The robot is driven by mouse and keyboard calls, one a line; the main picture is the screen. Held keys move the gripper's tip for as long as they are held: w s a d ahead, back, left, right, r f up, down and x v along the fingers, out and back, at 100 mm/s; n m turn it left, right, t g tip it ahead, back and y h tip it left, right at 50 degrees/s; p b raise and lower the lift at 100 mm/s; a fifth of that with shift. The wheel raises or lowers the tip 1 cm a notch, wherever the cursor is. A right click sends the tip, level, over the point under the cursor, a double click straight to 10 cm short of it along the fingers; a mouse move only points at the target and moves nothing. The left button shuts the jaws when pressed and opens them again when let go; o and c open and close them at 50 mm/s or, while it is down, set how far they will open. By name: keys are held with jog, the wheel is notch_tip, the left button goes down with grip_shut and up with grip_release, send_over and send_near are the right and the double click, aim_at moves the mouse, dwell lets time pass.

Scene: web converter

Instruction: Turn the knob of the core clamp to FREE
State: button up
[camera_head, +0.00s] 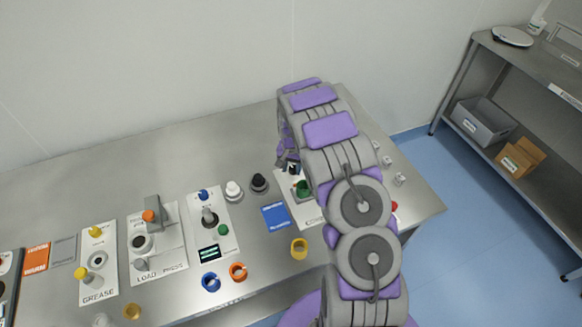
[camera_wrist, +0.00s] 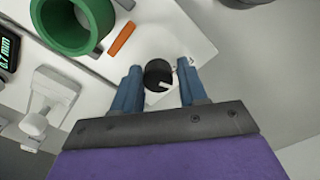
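The core clamp's knob, as I take it, is a round black knob (camera_wrist: 157,72) with a white pointer mark, on a white panel (camera_wrist: 196,34) in the wrist view. The mark lies toward the near right side of the knob. Small lettering beside the knob is partly covered by the right finger and unreadable. My gripper (camera_wrist: 159,82) is open, with one blue finger on each side of the knob and small gaps visible. In the head view my gripper (camera_head: 288,162) is mostly hidden by my arm, over the panel whose label starts "CO" (camera_head: 309,219).
A large green ring (camera_wrist: 73,22) and an orange bar (camera_wrist: 122,38) are close left of the knob in the wrist view. In the head view, the load press panel (camera_head: 165,262), a blue card (camera_head: 275,216) and loose coloured rings stand left. A shelf (camera_head: 520,60) is at right.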

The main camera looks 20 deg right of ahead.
jog(key=shift+d+f, duration=0.1)
jog(key=shift+d, duration=0.4)
jog(key=shift+c, duration=1.4)
jog(key=shift+a, duration=0.25)
jog(key=c, duration=0.4)
jog(key=shift+s+r+n+p, duration=0.1)
jog(key=shift+r+n+p, duration=0.1)
jog(key=shift+n+p, duration=0.7)
jog(key=shift+o, duration=0.2)
jog(key=n+p, duration=0.1)
jog(key=n, duration=0.1)
jog(key=shift+f+n+p, duration=0.2)
jog(key=shift+n+p, duration=0.15)
jog(key=shift+n, duration=0.05)
